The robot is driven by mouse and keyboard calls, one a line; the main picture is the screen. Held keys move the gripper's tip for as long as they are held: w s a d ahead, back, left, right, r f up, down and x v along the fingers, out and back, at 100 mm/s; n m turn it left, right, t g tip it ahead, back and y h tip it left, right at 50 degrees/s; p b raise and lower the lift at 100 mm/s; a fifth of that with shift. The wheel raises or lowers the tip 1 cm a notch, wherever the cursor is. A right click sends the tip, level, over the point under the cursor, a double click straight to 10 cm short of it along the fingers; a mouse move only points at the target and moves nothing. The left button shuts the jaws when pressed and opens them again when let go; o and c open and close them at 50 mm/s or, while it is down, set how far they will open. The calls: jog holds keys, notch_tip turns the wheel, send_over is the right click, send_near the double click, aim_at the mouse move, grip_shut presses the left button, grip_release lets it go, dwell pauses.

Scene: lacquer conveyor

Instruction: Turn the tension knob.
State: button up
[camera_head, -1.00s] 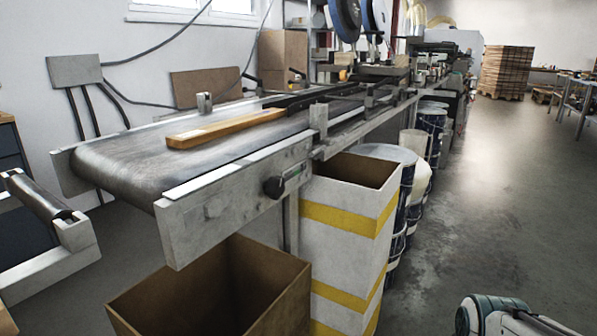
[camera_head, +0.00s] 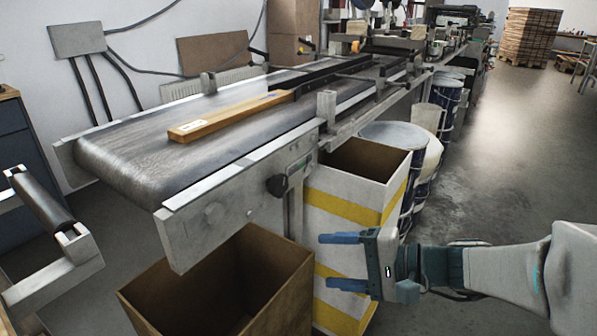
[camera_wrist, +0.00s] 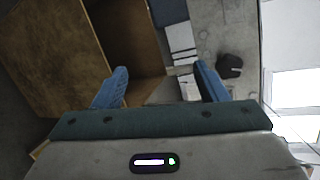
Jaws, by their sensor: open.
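The tension knob (camera_head: 276,185) is a small black knob on the grey metal side frame of the conveyor (camera_head: 215,215), near its front end. It also shows in the wrist view (camera_wrist: 229,66), just to the right of the right finger. My gripper (camera_head: 328,261) has blue fingers spread apart with nothing between them. In the head view it is to the right of and lower than the knob, in front of the white carton, and apart from the knob. Both fingers also show in the wrist view (camera_wrist: 160,70).
An open brown carton (camera_head: 160,300) stands below the conveyor end. A tall white carton with yellow bands (camera_head: 345,205) stands beside it, close to my gripper. A wooden plank (camera_head: 225,117) lies on the belt. Blue drums (camera_head: 445,95) line the conveyor; open floor lies right (camera_head: 510,150).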

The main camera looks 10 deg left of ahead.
aim_at(283, 187)
jog(key=w+r+m+t+y+p, duration=0.1)
jog(key=w+r+m+t+y, duration=0.1)
jog(key=w+r+t, duration=0.3)
jog(key=shift+g, duration=0.4)
jog(key=x, duration=0.4)
jog(key=r+b+x, duration=0.1)
jog(key=x, duration=0.3)
jog(key=r+b+x, duration=0.1)
jog(key=x, duration=0.4)
jog(key=shift+w, duration=0.45)
jog(key=shift+d, duration=0.1)
jog(key=shift+c, duration=0.4)
jog(key=c, duration=0.9)
